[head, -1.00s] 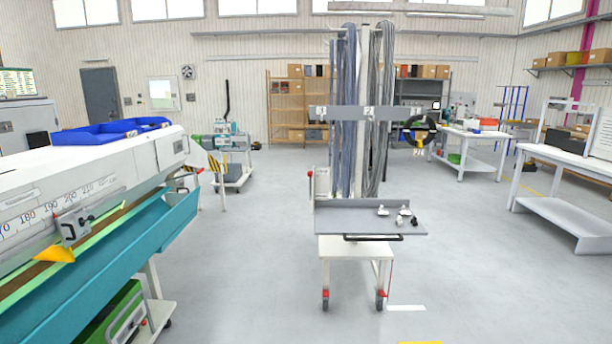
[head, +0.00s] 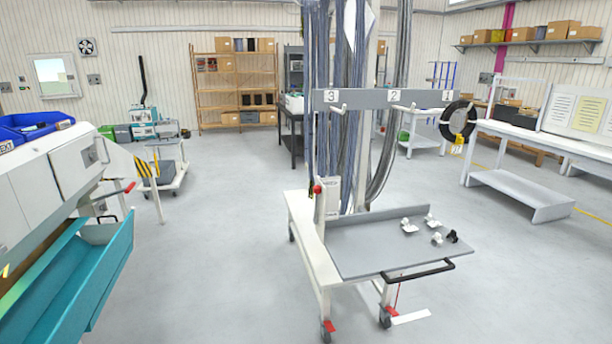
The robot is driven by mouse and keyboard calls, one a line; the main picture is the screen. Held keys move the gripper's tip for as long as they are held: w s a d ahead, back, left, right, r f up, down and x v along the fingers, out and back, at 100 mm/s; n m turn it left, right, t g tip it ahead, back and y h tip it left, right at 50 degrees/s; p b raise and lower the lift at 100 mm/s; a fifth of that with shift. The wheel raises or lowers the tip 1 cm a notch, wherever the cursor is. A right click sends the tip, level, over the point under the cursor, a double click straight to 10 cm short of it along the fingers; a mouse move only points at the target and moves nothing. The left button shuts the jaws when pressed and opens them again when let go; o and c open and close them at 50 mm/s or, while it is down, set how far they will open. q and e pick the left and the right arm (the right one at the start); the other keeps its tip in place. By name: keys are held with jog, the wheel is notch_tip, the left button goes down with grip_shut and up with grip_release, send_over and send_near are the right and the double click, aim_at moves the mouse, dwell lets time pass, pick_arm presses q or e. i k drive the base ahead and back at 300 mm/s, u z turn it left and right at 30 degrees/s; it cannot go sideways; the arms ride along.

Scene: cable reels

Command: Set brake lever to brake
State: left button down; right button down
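A lever with a red knob (head: 317,188) stands at the left side of the white cable cart (head: 314,248), beside a small white box (head: 331,198). It looks about upright; any marking is too small to read. The cart's casters carry red pedals, one at the front left (head: 327,326) and one at the front right (head: 385,321). Another red-ended handle (head: 130,187) sticks out of the machine at the left. Neither of my grippers shows in the head view.
The cart has a grey tray (head: 375,252) with small white and black parts, and hanging cables (head: 322,120). The machine's teal trough (head: 75,285) borders the left. Floor between trough and cart is clear. A white workbench (head: 520,185) stands at the right.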

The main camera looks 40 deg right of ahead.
aim_at(316, 189)
jog(key=z, duration=0.7)
jog(key=i, duration=1.5)
jog(key=z, duration=1.65)
jog(key=i, duration=0.5)
jog(key=z, duration=0.3)
